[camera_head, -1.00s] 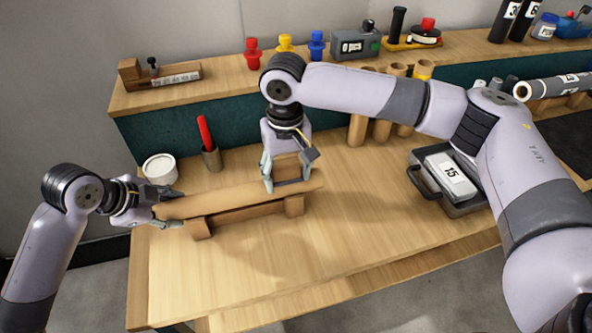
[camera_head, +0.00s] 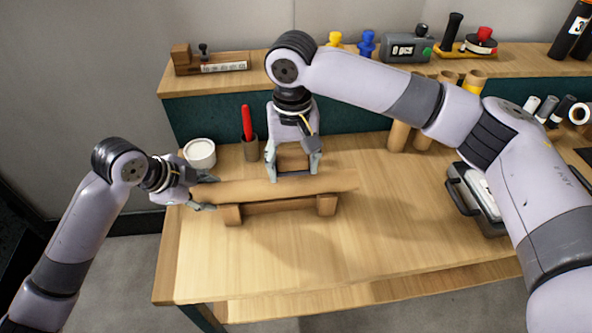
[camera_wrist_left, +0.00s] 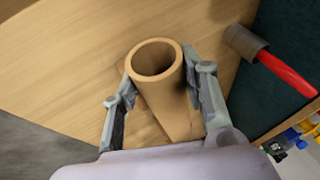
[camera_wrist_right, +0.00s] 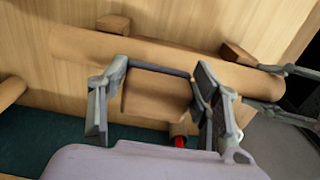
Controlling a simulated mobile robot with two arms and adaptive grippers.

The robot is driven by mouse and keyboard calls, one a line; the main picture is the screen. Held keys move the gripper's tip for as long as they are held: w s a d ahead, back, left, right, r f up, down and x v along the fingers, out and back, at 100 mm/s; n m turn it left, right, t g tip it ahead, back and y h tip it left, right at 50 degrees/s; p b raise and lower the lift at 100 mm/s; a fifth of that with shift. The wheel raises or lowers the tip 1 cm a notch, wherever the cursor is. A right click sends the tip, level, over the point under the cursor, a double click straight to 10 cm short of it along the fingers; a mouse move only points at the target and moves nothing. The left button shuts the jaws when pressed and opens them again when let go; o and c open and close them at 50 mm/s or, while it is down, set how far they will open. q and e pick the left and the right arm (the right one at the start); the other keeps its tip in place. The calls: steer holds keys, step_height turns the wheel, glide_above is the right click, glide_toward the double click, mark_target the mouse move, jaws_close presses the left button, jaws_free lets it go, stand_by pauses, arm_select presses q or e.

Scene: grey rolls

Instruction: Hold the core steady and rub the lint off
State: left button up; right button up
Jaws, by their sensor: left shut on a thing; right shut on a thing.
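The core (camera_head: 335,183), a brown cardboard tube, lies level in a wooden cradle (camera_head: 278,208). My left gripper (camera_head: 208,193) is shut around the core's left end; the left wrist view shows its open mouth (camera_wrist_left: 157,60) between the fingers. My right gripper (camera_head: 293,172) points down over the core's middle, shut on a brown block (camera_head: 292,158). In the right wrist view the block (camera_wrist_right: 155,97) has a dark strip (camera_wrist_right: 158,70) along its edge at the core (camera_wrist_right: 85,47); contact is hard to tell. I cannot make out lint.
A white tub (camera_head: 200,153) and a cup holding a red-handled tool (camera_head: 247,122) stand behind the core. Upright brown tubes (camera_head: 398,136) and a grey case (camera_head: 462,196) are to the right. A shelf (camera_head: 215,86) runs behind. The front tabletop is clear.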

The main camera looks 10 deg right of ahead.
steer(key=shift+r, duration=2.45)
arm_select(q)
steer(key=o, duration=1.3)
steer(key=v, duration=1.2)
steer(key=shift+f, duration=0.1)
